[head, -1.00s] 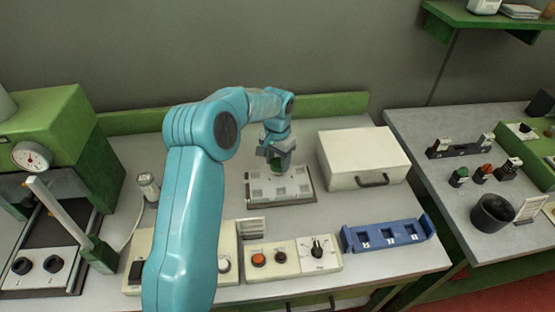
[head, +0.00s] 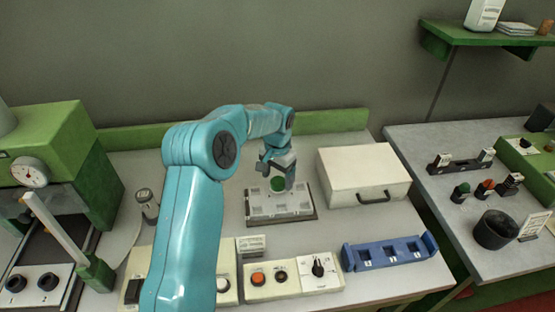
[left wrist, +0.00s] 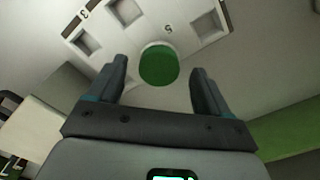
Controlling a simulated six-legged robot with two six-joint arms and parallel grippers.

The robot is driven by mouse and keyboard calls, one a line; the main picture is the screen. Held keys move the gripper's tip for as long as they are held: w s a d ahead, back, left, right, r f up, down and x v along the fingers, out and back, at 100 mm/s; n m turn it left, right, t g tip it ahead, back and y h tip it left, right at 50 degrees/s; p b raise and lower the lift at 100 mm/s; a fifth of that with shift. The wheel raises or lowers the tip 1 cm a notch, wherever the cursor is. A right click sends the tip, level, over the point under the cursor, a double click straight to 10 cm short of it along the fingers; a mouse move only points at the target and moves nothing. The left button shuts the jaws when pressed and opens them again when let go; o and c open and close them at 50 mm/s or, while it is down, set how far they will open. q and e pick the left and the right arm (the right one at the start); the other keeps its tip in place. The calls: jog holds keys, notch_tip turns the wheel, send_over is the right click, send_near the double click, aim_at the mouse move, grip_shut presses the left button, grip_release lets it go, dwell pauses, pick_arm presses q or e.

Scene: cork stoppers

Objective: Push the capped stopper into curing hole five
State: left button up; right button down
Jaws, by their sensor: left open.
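The capped stopper (head: 278,184) shows its green cap at the pale curing plate (head: 262,216) in the head view. In the left wrist view the green cap (left wrist: 159,65) has a whitish edge and lies between the fingers, with clear room on each side. My left gripper (head: 276,172) is open above the plate. It also shows in the left wrist view (left wrist: 160,85). A figure 5 is printed just beyond the cap, beside an empty square hole (left wrist: 207,25). The cap hides what is under it, so I cannot tell how deep the stopper sits.
A white box (head: 362,172) with a handle stands right of the plate. A blue holder (head: 388,262) and control boxes with knobs (head: 290,293) line the front. A green press (head: 62,140) stands at left. The bench right of the plate's front is clear.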

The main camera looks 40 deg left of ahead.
aim_at(277, 182)
pick_arm(q)
notch_tip(277, 182, up, 15)
jog(key=shift+r, duration=0.15)
jog(key=shift+s, duration=0.1)
dwell(0.6)
